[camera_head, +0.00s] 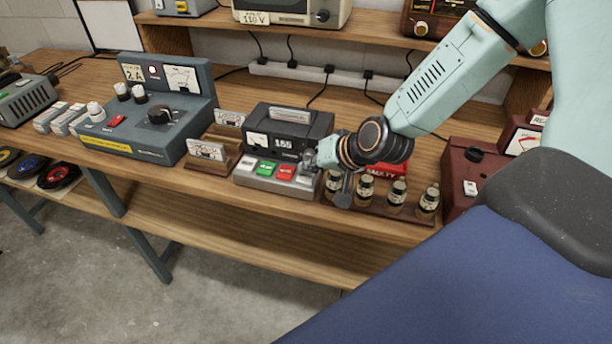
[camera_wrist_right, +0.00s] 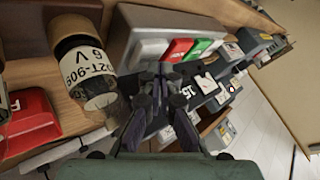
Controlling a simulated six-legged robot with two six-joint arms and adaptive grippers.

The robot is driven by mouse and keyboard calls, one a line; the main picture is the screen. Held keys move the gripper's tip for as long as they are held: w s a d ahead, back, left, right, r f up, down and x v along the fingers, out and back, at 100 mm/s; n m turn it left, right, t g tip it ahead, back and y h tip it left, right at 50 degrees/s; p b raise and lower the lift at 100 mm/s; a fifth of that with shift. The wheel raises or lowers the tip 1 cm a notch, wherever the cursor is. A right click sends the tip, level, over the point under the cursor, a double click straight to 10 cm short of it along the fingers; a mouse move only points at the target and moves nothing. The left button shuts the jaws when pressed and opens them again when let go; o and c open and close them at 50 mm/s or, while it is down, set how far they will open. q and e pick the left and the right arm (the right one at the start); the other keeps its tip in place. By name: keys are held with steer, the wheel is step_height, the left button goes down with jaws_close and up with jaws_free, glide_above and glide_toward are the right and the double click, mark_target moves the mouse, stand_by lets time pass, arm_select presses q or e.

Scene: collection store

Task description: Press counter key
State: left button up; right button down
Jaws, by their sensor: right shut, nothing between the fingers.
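The counter (camera_head: 290,122) is a dark box with a small dial and a lit number display, on the wooden bench. On its sloped grey front is a key row: a pale key (camera_head: 249,162), a green key (camera_head: 266,168), a red key (camera_head: 285,173) and a grey key at the right end. My right gripper (camera_head: 318,158) is shut and empty at the right end of this row, partly hiding it. In the right wrist view its fingers (camera_wrist_right: 160,82) point toward the red key (camera_wrist_right: 178,50) and the grey key (camera_wrist_right: 151,49). Contact cannot be told. My left gripper is out of view.
A maroon box (camera_head: 465,175) is at the right.

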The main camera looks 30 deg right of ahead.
mark_target(309, 177)
steer(key=shift+f+b, duration=0.45)
stand_by(0.6)
steer(key=shift+r, duration=0.1)
steer(key=shift+r+p, duration=0.8)
steer(key=shift+p, duration=0.1)
step_height(309, 177, up, 5)
steer(key=p, duration=0.5)
steer(key=shift+r, duration=0.1)
stand_by(0.3)
stand_by(0.4)
